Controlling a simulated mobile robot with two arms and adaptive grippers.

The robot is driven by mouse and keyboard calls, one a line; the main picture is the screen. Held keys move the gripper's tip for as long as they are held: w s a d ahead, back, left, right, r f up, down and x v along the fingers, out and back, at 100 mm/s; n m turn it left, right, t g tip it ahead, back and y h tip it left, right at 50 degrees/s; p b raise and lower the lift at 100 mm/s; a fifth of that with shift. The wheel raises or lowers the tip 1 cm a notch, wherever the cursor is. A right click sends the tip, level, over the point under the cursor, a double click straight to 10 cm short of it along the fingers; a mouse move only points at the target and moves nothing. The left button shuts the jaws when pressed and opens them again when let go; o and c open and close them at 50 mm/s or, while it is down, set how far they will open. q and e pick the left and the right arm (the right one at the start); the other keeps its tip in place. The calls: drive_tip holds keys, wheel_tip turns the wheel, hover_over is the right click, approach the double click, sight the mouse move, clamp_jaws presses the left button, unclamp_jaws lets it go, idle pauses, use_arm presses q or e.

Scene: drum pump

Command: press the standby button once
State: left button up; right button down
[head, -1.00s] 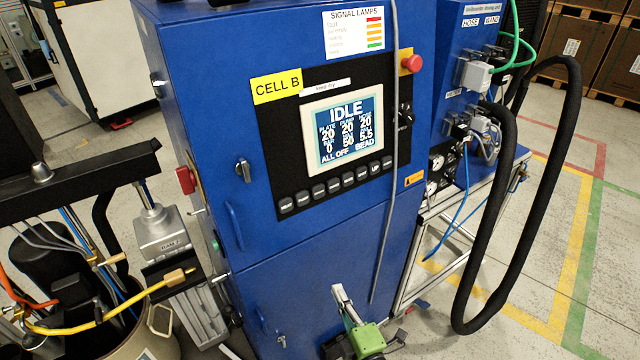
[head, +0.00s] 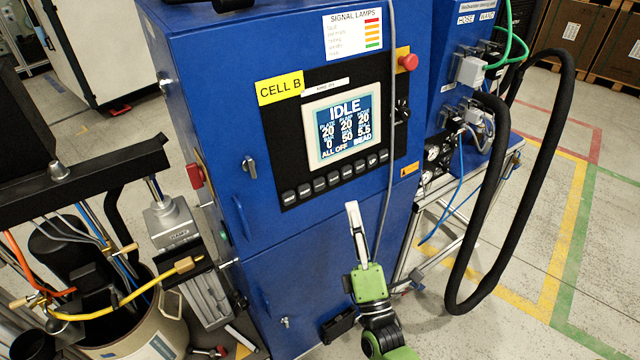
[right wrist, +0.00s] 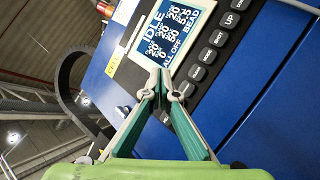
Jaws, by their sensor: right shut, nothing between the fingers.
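The blue cabinet (head: 300,240) carries a black panel with a lit screen (head: 342,128) reading IDLE and "ALL OFF". Below the screen is a row of dark push buttons (head: 334,179); their labels are too small for me to tell which is standby. My right gripper (head: 352,207) is shut and empty, pointing upward in front of the cabinet, with its tips just below the row. In the right wrist view the closed fingertips (right wrist: 164,80) overlap the screen's lower edge, beside the buttons (right wrist: 206,56). One of them reads UP. Contact is not visible. My left gripper is not in view.
A grey cable hangs down the cabinet front, right of the screen. A red knob (head: 408,62) sits at the panel's upper right. A black hose (head: 480,220) loops at the right. A drum with pump parts (head: 150,330) stands at the left.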

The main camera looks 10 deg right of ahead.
sight(319, 185)
drive_tip(key=shift+w+f, duration=0.1)
drive_tip(key=shift+w, duration=0.05)
drive_tip(key=shift+w+a+f+b, duration=0.25)
drive_tip(key=shift+w+a+b, duration=0.25)
drive_tip(key=shift+w+b, duration=0.6)
drive_tip(key=shift+w+a+f+b, duration=0.25)
drive_tip(key=shift+w+a+b, duration=0.3)
drive_tip(key=shift+w, duration=1)
drive_tip(key=shift+w+a+f+b, duration=0.25)
drive_tip(key=shift+w+a+b, duration=0.2)
drive_tip(key=shift+w+b, duration=0.65)
drive_tip(key=shift+w, duration=0.3)
drive_tip(key=shift+w+a, duration=0.1)
drive_tip(key=shift+w, duration=0.2)
